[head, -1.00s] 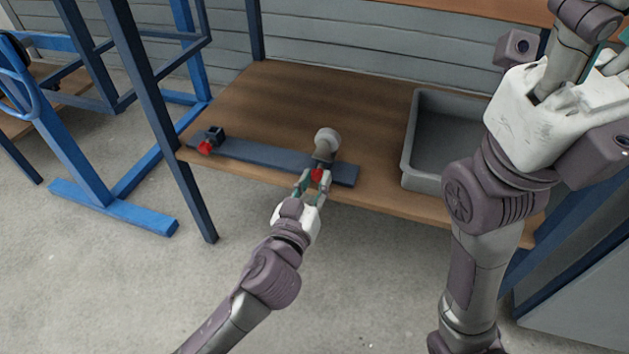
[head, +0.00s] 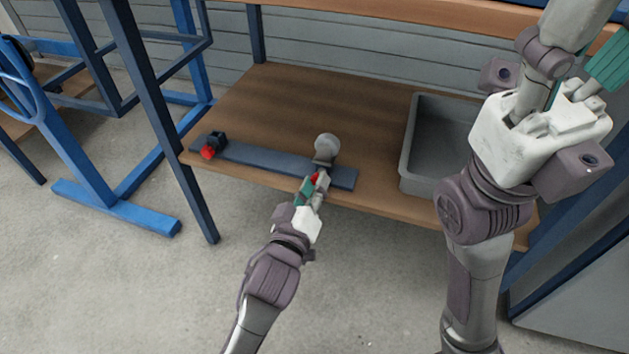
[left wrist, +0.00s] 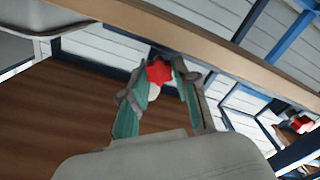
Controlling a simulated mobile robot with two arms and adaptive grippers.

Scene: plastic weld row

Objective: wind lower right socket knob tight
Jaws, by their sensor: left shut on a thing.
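A dark blue-grey rail (head: 265,160) lies along the front of the wooden lower shelf. At its right end a socket holds a pale rounded piece (head: 327,147) standing up. This socket's red knob (head: 315,179) faces the front edge and is partly hidden by my fingers. My left gripper (head: 313,186) is shut on that red knob; in the left wrist view the knob (left wrist: 158,70) sits between the teal-lined fingertips. My right gripper (head: 600,75) is raised at the upper right, partly cut off by the frame; its jaws do not show clearly.
A second dark socket (head: 216,139) with its own red knob (head: 208,153) is at the rail's left end. A grey bin (head: 408,150) stands on the shelf to the right. Dark blue posts (head: 160,115) frame the bench. The shelf behind the rail is clear.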

